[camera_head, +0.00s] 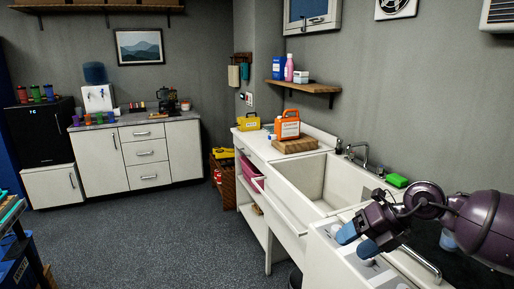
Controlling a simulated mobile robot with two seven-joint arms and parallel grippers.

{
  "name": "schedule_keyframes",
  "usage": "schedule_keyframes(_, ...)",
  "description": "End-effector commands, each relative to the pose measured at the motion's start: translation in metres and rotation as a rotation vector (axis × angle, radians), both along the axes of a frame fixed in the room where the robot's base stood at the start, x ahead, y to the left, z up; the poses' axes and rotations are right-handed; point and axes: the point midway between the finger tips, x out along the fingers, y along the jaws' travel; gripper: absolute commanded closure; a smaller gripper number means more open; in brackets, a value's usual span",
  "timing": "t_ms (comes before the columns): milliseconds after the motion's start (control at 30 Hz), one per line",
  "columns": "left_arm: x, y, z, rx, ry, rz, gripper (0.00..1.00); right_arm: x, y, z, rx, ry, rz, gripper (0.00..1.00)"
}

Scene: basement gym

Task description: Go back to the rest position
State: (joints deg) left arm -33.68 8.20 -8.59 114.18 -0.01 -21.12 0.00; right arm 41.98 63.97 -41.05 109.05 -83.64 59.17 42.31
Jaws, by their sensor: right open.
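My right gripper (356,240) is at the lower right of the head view, with its arm coming in from the right edge. Its two blue fingertips stand apart and hold nothing I can see. It hangs over the white counter section (325,243) just to the right of the sink (312,186). My left gripper is not in the head view.
An orange jug (287,125) stands by a wooden board (295,146) beyond the sink. A green sponge (396,180) lies on the sink's back edge near my right arm. A faucet (364,157) rises there. The grey floor (150,240) at left centre is clear.

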Motion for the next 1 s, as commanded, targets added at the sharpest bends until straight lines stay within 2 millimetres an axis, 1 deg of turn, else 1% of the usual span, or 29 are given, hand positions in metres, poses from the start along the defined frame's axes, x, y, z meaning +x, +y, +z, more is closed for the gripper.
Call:
schedule_keyframes(33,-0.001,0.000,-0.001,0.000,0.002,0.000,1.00,0.001,0.019,0.012,0.115,-0.033,0.020,0.37)
schedule_keyframes(100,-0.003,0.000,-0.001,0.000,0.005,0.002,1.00,0.002,0.041,0.028,0.281,-0.073,0.025,0.37)
schedule_keyframes(200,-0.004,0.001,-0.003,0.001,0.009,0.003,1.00,0.004,0.064,0.048,0.519,-0.115,-0.011,0.37)
schedule_keyframes(267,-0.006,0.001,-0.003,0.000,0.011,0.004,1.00,0.006,0.073,0.058,0.659,-0.130,-0.059,0.37)
schedule_keyframes(333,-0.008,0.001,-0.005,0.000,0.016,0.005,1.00,0.011,0.077,0.065,0.814,-0.138,-0.144,0.37)
schedule_keyframes(400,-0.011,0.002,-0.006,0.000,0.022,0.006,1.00,0.016,0.074,0.067,0.960,-0.131,-0.257,0.37)
schedule_keyframes(467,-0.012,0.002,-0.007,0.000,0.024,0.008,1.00,0.021,0.067,0.062,1.073,-0.110,-0.379,0.37)
schedule_keyframes(567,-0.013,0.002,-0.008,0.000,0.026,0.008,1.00,0.028,0.049,0.041,1.219,-0.053,-0.609,0.37)
schedule_keyframes(667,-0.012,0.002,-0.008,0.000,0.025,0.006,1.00,0.029,0.028,0.008,1.312,0.030,-0.839,0.37)
schedule_keyframes(767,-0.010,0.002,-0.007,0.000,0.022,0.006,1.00,0.022,0.008,-0.033,1.369,0.132,-1.061,0.37)
schedule_keyframes(800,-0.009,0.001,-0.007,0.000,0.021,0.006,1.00,0.016,0.001,-0.050,1.383,0.175,-1.145,0.37)
schedule_keyframes(867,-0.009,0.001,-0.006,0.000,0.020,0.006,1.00,0.006,-0.010,-0.078,1.401,0.248,-1.268,0.37)
schedule_keyframes(900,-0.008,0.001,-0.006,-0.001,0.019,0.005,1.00,-0.002,-0.016,-0.096,1.410,0.296,-1.346,0.37)
schedule_keyframes(967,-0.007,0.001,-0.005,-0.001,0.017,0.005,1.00,-0.017,-0.024,-0.123,1.422,0.372,-1.457,0.37)
schedule_keyframes(1000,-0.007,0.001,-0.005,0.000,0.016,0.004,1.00,-0.029,-0.029,-0.140,1.429,0.423,-1.528,0.37)
